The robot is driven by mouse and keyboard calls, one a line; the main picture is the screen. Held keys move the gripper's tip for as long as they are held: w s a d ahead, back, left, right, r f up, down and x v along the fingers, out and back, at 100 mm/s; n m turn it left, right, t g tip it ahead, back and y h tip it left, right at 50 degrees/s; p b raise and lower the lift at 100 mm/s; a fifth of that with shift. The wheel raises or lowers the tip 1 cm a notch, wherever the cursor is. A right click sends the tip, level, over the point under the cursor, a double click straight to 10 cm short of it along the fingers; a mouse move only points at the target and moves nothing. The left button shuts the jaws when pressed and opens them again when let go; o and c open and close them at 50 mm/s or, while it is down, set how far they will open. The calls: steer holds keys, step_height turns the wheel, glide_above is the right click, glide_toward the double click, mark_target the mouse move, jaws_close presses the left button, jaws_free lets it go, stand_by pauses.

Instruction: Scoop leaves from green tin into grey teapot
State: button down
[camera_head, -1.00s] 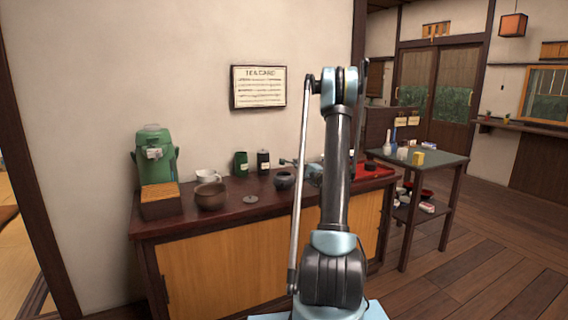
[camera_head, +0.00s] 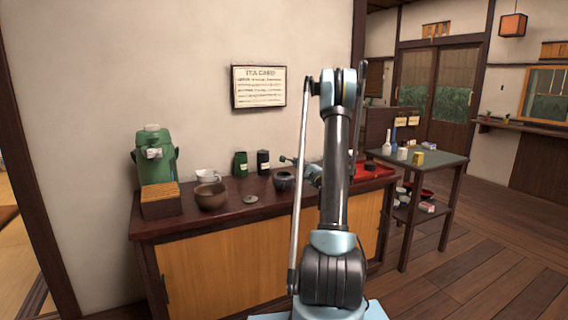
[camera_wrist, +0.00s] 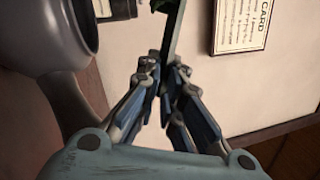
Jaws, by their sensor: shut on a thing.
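The dark grey teapot (camera_head: 283,182) stands on the wooden counter. In the wrist view a grey rounded vessel, which looks like this teapot (camera_wrist: 38,48), fills the left side, its dark round opening showing. The green tin (camera_head: 240,164) with a pale label stands to the teapot's left. My gripper (camera_wrist: 168,68) is shut on the flat grey-green handle of the scoop (camera_wrist: 174,30). The scoop's far end is at the top edge of the wrist view, partly cut off, with something dark green there. In the head view my gripper (camera_head: 296,163) is just above and right of the teapot, partly hidden by my arm.
A black tin (camera_head: 263,162), white cup (camera_head: 207,175), brown bowl (camera_head: 211,196), small lid (camera_head: 250,199) and green dispenser (camera_head: 155,157) stand on the counter (camera_head: 225,220). A red tray (camera_head: 372,172) lies at right. A tea card (camera_head: 258,87) hangs on the wall.

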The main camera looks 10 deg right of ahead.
steer(key=shift+r+m+t+h, duration=0.2)
steer(key=shift+m+t+h, duration=0.25)
steer(key=shift+m, duration=0.75)
stand_by(0.6)
steer(key=n+g, duration=0.1)
steer(key=n, duration=0.2)
steer(key=shift+f+y, duration=0.2)
steer(key=shift+y, duration=0.15)
steer(key=n, duration=0.1)
steer(key=n+g, duration=0.1)
steer(key=shift+a+f+n, duration=0.2)
steer(key=shift+f+n, duration=0.1)
steer(key=shift+n, duration=0.1)
steer(key=shift+a+n+g, duration=0.15)
steer(key=shift+n+g, duration=0.2)
steer(key=shift+n, duration=0.35)
steer(key=shift+r, duration=0.1)
